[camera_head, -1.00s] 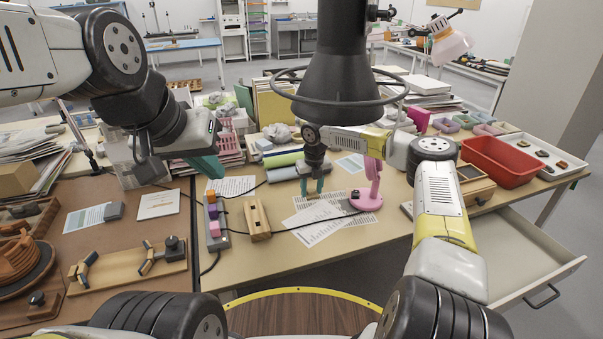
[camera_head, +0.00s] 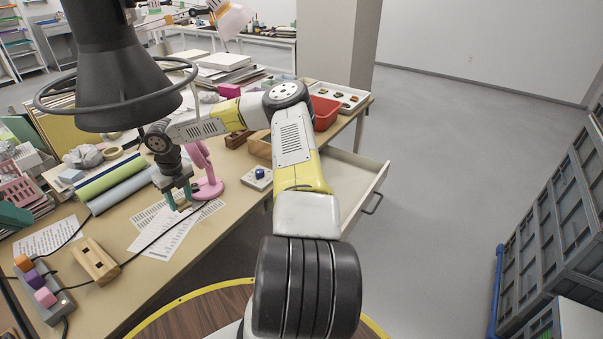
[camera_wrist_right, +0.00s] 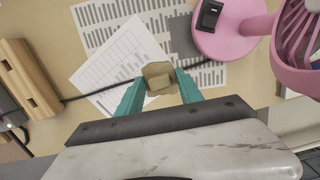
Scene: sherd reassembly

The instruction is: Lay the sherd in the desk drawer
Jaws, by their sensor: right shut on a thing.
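The sherd (camera_wrist_right: 160,77), a small tan-brown piece, sits between the teal fingertips of my right gripper (camera_wrist_right: 160,88) in the right wrist view. The gripper is shut on it, above printed sheets on the desk. In the head view my right gripper (camera_head: 179,199) points down beside the pink fan; the sherd is barely distinguishable there. The desk drawer (camera_head: 362,180) is pulled out at the desk's right end, partly hidden by my right arm. The visible part of its inside looks empty. A teal piece at the left edge looks like my left gripper (camera_head: 12,216); its opening is cut off.
The pink fan (camera_head: 206,188) stands right of my right gripper. A switch box (camera_head: 258,178), red bin (camera_head: 324,112) and white tray (camera_head: 342,94) are nearer the drawer. A wooden block (camera_head: 96,262) lies left. Floor beyond the drawer is clear.

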